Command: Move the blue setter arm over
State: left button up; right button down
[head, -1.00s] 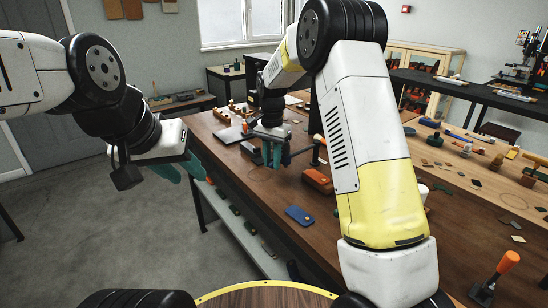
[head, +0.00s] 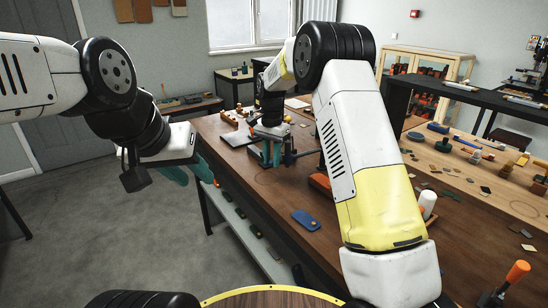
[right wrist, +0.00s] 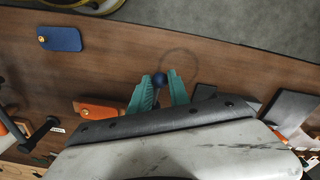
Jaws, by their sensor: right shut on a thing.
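My right gripper (head: 271,153) is low over the far part of the brown workbench (head: 262,204). In the right wrist view its teal fingers (right wrist: 160,92) are shut on a round blue knob (right wrist: 160,80), which I take to be the end of the blue setter arm. The rest of that arm is hidden by the fingers and the gripper body. My left gripper (head: 188,172) hangs left of the bench over the floor, its teal fingers apart and empty.
A blue case (head: 306,220) and an orange-brown case (head: 320,184) lie on the bench, the latter partly behind my right arm. A black bar (right wrist: 40,132) stands beside the orange-brown case. A dark flat plate (right wrist: 283,112) lies on the other side.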

jog(key=shift+w+a, duration=0.4)
jog(key=shift+w, duration=0.45)
jog(key=c, duration=2.2)
grip_release()
jog(key=shift+r, duration=0.1)
jog(key=c, duration=1.1)
grip_release()
jog(key=shift+w+a, duration=0.1)
jog(key=shift+w, duration=0.05)
